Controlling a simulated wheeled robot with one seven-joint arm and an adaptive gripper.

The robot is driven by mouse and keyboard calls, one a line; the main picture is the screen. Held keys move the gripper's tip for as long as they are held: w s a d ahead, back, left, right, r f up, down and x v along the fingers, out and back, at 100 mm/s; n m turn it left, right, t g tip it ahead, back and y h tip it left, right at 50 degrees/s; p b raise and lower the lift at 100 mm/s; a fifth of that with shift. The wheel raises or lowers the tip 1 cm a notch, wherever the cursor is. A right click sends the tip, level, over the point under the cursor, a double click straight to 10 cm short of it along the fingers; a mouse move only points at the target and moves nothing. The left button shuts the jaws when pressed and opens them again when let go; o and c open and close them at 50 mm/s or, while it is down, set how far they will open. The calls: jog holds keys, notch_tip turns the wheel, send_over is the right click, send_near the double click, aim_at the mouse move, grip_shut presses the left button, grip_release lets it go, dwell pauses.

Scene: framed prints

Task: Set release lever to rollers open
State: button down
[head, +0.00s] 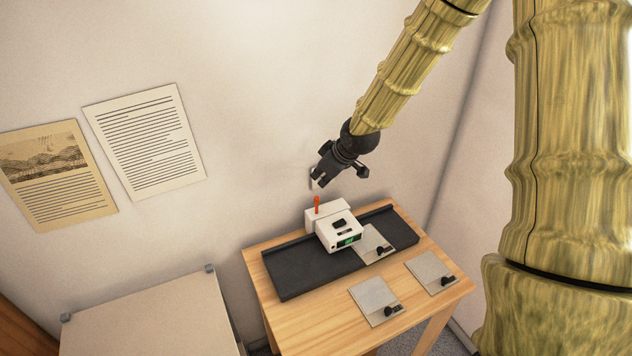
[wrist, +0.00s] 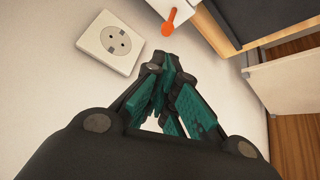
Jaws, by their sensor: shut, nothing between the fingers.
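A small white machine (head: 333,229) with a green display (head: 349,240) stands on a dark mat on a wooden table. An orange lever (head: 317,203) sticks up from its back left side; it also shows in the wrist view (wrist: 169,22), near the top edge. My gripper (head: 316,183) is above and behind the machine, close to the wall, and apart from the lever. In the wrist view my gripper (wrist: 160,60) is shut and empty, with its fingertips below the lever in the picture. The lever's marked positions are too small to read.
The dark mat (head: 300,272) lies across the wooden table (head: 310,322). Several grey plates with black clips, one plate (head: 376,297) in front, lie around the machine. A beige cabinet (head: 150,318) stands left. Two prints hang on the wall.

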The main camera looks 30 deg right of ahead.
jog(key=p, duration=0.3)
send_over(317, 206)
jog(key=w+a, duration=0.1)
jog(key=w, duration=0.2)
jog(key=shift+s+f, duration=0.15)
jog(key=shift+f, duration=3.8)
jog(key=shift+a+f+b, duration=0.15)
jog(key=shift+a+b, duration=0.05)
jog(key=shift+b, duration=0.35)
jog(key=shift+s, duration=0.15)
